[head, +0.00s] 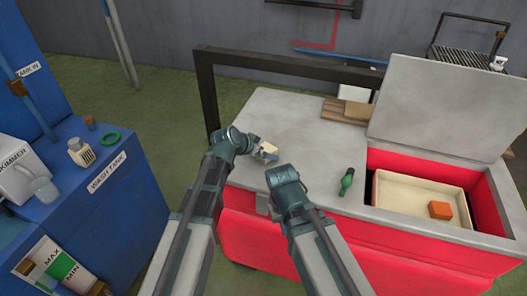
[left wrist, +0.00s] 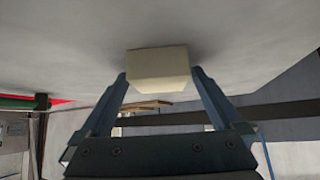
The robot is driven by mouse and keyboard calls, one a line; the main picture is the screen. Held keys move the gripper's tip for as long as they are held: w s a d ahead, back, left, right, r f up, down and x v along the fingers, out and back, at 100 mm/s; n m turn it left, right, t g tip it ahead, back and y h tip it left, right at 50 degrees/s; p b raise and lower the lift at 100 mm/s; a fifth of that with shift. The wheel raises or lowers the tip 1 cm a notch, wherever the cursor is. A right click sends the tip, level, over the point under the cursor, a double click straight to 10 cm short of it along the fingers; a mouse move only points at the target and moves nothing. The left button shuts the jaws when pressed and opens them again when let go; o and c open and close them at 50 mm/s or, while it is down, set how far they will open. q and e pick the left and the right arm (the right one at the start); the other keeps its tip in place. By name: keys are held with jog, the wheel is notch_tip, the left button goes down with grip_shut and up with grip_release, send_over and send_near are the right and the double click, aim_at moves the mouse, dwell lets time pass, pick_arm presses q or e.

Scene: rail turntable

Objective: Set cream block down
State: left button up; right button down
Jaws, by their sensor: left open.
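The cream block (head: 268,146) is on the grey top of the red cabinet (head: 283,118), near its left part. In the left wrist view the block (left wrist: 158,69) sits between my fingertips, its far side against the grey surface with a soft shadow around it. My left gripper (head: 265,153) is open around the block; the fingers (left wrist: 158,82) stand at its two sides. My right arm ends over the front edge of the cabinet top; its gripper (head: 264,204) is mostly hidden, so its jaws cannot be made out.
A green bottle-like item (head: 347,181) lies on the top to the right. Beyond it an open red bin holds a cream tray (head: 402,190) with an orange block (head: 440,210). Wooden boards (head: 345,110) lie at the back. A blue wash tank (head: 120,190) stands left.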

pick_arm(q)
jog(key=p+v, duration=0.8)
jog(key=v, duration=0.4)
jog(key=shift+r, duration=0.1)
jog(key=s+a+f+n+g+y, duration=0.3)
jog(key=s+a+n, duration=0.15)
jog(key=s, duration=0.25)
jog(key=s+a+f+n+g+y, duration=0.35)
jog(key=s+a, duration=0.25)
jog(key=s, duration=0.2)
jog(key=s+d+r+m+p, duration=0.2)
jog(key=s+d, duration=0.3)
jog(key=d, duration=0.6)
jog(key=shift+r+m+g+y+p, duration=0.35)
jog(key=shift+r+m+y+p, duration=0.1)
jog(key=shift+m, duration=0.45)
